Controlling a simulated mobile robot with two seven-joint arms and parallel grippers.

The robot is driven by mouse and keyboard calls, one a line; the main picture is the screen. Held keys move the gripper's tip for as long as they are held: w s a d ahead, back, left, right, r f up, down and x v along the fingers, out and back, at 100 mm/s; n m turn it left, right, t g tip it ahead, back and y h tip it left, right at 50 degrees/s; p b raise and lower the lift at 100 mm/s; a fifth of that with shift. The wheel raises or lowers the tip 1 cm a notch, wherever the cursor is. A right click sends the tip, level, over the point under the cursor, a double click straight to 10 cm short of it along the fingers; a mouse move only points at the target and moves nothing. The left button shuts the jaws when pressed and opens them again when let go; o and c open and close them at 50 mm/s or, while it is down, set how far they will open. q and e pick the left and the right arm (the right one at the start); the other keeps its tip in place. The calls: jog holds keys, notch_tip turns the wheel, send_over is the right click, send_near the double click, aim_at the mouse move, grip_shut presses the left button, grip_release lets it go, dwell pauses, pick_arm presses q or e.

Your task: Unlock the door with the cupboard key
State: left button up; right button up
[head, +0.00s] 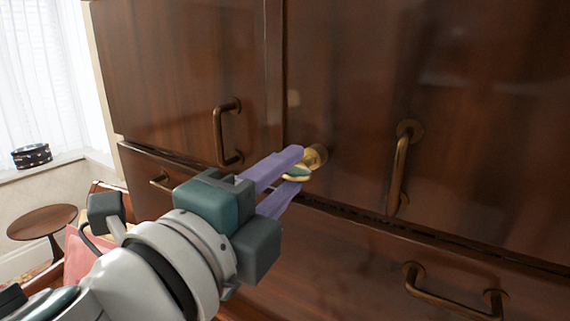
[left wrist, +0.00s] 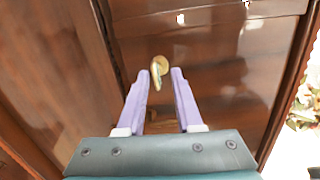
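In the left wrist view the key (left wrist: 156,80) hangs between the two fingertips, with a gap visible on the right side and a smaller one on the left. The lock (left wrist: 160,64) is just beyond the fingertips. My right gripper is not in view.
Brass handles stand out from the left door (head: 222,132), the right door (head: 398,168) and the drawer below (head: 455,298). A small round table (head: 42,221) and a window sill with a dark round box (head: 31,156) are at the far left.

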pick_arm(q)
jog(key=shift+o, duration=0.3)
jog(key=shift+s, duration=0.1)
jog(key=shift+s+a, duration=0.2)
jog(key=shift+s, duration=0.05)
jog(key=b+v, duration=0.3)
jog(key=v, duration=0.6)
jog(key=s+a+f+n+g+y, duration=0.2)
jog(key=a+f+n+g+y, duration=0.1)
jog(key=a+f+n+y, duration=0.4)
jog(key=s+a+f+n+g+y, duration=0.2)
jog(key=a+f+n, duration=0.3)
jog(key=n, duration=0.4)
jog(key=s+a+f+n+g+p, duration=0.1)
jog(key=s+a+f+n+g, duration=0.1)
jog(key=s+n+g, duration=0.3)
jog(key=s+a+f+n+g+p, duration=0.1)
jog(key=s+f+n+g, duration=0.15)
jog(key=s, duration=0.55)
notch_tip(320, 180, up, 21)
jog(key=p, duration=2)
jog(key=shift+w+f+m, duration=0.15)
jog(key=shift+w+m, duration=0.2)
jog(key=shift+w, duration=0.1)
